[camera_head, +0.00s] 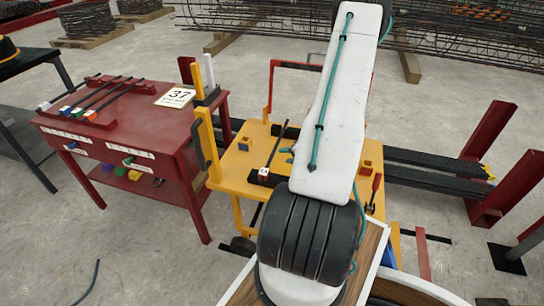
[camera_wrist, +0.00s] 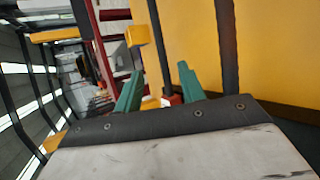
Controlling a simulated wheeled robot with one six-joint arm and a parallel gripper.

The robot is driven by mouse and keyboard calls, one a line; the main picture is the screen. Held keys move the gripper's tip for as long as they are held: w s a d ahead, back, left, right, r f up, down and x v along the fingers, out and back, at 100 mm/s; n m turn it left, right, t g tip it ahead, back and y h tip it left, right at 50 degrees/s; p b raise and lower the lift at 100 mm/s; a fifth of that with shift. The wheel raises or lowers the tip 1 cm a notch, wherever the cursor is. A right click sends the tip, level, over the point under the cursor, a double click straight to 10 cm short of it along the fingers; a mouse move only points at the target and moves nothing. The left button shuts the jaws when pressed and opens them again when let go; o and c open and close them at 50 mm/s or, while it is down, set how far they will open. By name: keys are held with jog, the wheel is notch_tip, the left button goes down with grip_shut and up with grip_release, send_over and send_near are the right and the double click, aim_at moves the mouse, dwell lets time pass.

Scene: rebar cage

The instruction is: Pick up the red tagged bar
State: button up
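A dark bar (camera_head: 275,146) with a white and red tag (camera_head: 263,172) at its near end lies on the yellow cart (camera_head: 234,178). In the wrist view a dark bar (camera_wrist: 158,50) with a red and white tag (camera_wrist: 172,98) shows between my two green fingers. My gripper (camera_wrist: 160,86) is open, with a gap on both sides of the bar. In the head view only a bit of green finger (camera_head: 287,150) shows to the right of the bar. My arm hides the rest of the gripper.
A red table (camera_head: 190,150) on the left holds a rack with several dark bars (camera_head: 100,95) with coloured tags, and a sign marked 37 (camera_head: 175,97). Yellow posts (camera_head: 207,140) rise at the cart's left edge. A red handle frame (camera_head: 300,66) stands behind the cart.

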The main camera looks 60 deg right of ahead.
aim_at(276, 147)
jog(key=x, duration=0.7)
jog(key=shift+w+d+f, duration=0.1)
jog(key=shift+f, duration=0.15)
grip_shut()
